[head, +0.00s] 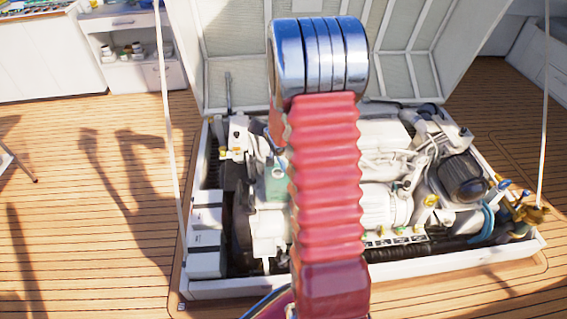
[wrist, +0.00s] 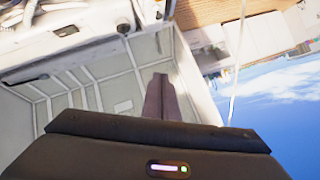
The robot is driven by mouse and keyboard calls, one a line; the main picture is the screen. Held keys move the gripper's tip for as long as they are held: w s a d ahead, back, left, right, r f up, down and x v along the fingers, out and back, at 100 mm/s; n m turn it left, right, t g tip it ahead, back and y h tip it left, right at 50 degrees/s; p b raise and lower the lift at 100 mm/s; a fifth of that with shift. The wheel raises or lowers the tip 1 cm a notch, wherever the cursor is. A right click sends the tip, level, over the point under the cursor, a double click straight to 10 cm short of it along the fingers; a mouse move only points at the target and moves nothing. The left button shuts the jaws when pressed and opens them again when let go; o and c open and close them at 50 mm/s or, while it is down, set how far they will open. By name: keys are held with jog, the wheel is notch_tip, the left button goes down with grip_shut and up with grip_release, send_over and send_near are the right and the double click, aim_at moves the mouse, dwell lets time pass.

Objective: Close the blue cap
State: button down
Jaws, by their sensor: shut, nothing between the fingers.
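The engine (head: 385,205) sits in the open hatch in the head view, partly hidden behind my red arm. A small blue part (head: 504,184) shows at its right end near brass fittings; I cannot tell whether it is the blue cap. No blue cap shows clearly in the wrist view. My gripper (wrist: 161,77) shows in the wrist view with its fingers together and empty, in front of the pale inside of the hatch lid (wrist: 140,52). In the head view the gripper cannot be made out behind my arm.
The raised hatch lid (head: 235,55) stands behind the engine, with thin stays (head: 168,120) at the left and right. The white hatch frame (head: 400,272) borders the opening. White cabinets (head: 45,55) stand at the back left.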

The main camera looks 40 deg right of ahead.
jog(key=s+d+f+m+t, duration=0.1)
jog(key=d+f+m, duration=0.1)
jog(key=d+f, duration=0.35)
jog(key=s+d+f+m+t, duration=0.1)
jog(key=d+f+m, duration=0.15)
jog(key=f, duration=0.55)
jog(key=s+d+f+m+t+h, duration=0.2)
jog(key=s+f+m, duration=0.1)
jog(key=s+f, duration=0.5)
notch_tip(320, 180, down, 3)
jog(key=shift+s+d+r, duration=0.1)
jog(key=shift+s+d, duration=0.1)
jog(key=shift+s, duration=0.05)
jog(key=w+f, duration=0.1)
jog(key=w, duration=0.6)
jog(key=w+f, duration=0.1)
jog(key=w, duration=0.3)
jog(key=shift+w+d+f, duration=0.2)
jog(key=shift+d+f, duration=0.1)
